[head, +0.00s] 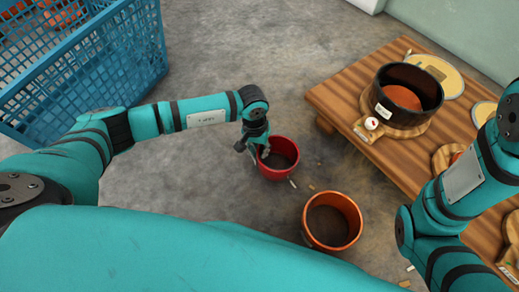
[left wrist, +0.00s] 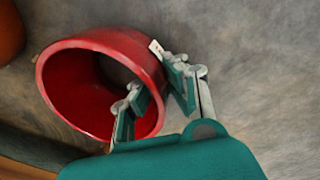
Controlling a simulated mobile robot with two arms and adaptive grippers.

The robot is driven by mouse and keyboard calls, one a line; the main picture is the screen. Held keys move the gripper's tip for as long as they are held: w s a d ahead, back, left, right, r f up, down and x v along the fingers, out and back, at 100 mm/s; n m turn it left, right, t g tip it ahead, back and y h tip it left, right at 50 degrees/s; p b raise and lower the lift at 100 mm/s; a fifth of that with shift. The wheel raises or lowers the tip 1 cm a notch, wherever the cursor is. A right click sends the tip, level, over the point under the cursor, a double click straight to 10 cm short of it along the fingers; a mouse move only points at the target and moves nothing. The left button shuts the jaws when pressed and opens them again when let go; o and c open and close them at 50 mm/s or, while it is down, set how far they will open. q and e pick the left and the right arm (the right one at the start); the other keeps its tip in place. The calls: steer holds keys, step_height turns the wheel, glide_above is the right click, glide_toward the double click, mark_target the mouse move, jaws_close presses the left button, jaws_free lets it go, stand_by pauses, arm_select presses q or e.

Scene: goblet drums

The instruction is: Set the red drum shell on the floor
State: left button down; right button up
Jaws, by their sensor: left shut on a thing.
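The red drum shell (head: 279,171) is an open red ring near the middle of the head view, over the grey floor (head: 215,185). My left gripper (head: 260,153) is at its upper left rim. In the left wrist view the left gripper (left wrist: 155,92) has one finger inside the red shell (left wrist: 75,95) and one outside, shut on its wall. A small pale tag shows at the rim by the fingers. I cannot tell whether the shell touches the floor. My right gripper is out of view; only my right arm shows at the right.
An orange shell (head: 331,222) stands on the floor just below and right of the red one. A wooden table (head: 350,85) at the right carries a black drum shell (head: 409,92). A blue crate (head: 100,75) is at the upper left. Small scraps lie on the floor.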

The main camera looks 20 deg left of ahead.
arm_select(q)
steer(key=shift+d+f, duration=0.1)
stand_by(0.5)
steer(key=c, duration=1.3)
jaws_free()
steer(key=shift+c, duration=0.2)
step_height(320, 180, up, 12)
steer(key=a, duration=0.1)
